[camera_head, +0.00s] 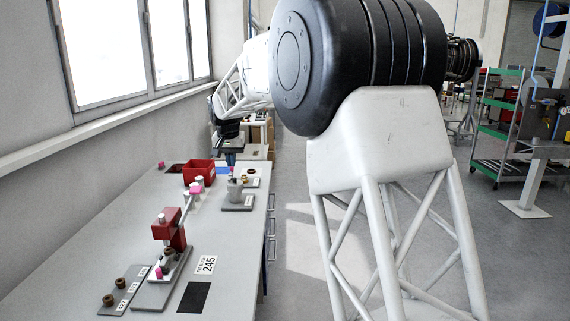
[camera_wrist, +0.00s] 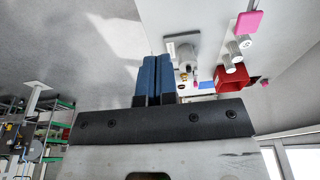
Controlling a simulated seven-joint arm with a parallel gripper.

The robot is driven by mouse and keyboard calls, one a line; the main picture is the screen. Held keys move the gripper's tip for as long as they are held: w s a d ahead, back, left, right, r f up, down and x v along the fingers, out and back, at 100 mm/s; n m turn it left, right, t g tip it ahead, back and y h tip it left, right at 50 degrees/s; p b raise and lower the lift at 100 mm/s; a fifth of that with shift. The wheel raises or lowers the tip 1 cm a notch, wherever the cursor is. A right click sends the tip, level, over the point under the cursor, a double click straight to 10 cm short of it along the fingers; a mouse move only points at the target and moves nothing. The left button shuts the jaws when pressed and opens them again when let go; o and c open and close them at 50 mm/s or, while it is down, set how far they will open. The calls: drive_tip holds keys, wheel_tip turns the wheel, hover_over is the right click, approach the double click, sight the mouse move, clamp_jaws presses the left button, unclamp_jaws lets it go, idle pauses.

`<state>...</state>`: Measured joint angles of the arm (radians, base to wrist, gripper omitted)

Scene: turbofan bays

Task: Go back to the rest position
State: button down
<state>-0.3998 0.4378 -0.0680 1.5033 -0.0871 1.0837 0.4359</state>
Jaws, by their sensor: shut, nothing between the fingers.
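My gripper (camera_head: 230,160) hangs over the far end of the grey workbench (camera_head: 110,235) in the head view, at the end of my white and black arm. In the wrist view its two blue fingers (camera_wrist: 159,65) are pressed together with nothing between them. The fingers appear apart from the bench objects. Part of the bench and floor behind my gripper is hidden in the wrist view.
A red bin (camera_head: 199,170), pink-topped white cylinders and a grey cup-like fixture (camera_head: 235,192) stand toward the bench's far end. A red press (camera_head: 176,232) and a plate with brown rings (camera_head: 122,292) are nearer. Windows line the left wall; open floor lies right of the bench.

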drive_tip(key=s+d+r, duration=0.2)
drive_tip(key=s+d, duration=1)
drive_tip(key=s, duration=0.2)
drive_tip(key=s+d+r, duration=0.3)
drive_tip(key=s+d, duration=1)
drive_tip(key=s+d+f, duration=0.3)
drive_tip(key=s+f, duration=0.1)
drive_tip(key=s, duration=0.6)
drive_tip(key=s+d+f, duration=0.4)
drive_tip(key=s, duration=0.7)
drive_tip(key=s+d+f, duration=0.4)
drive_tip(key=s, duration=0.7)
drive_tip(key=shift+d+f, duration=0.15)
drive_tip(key=shift+f, duration=0.15)
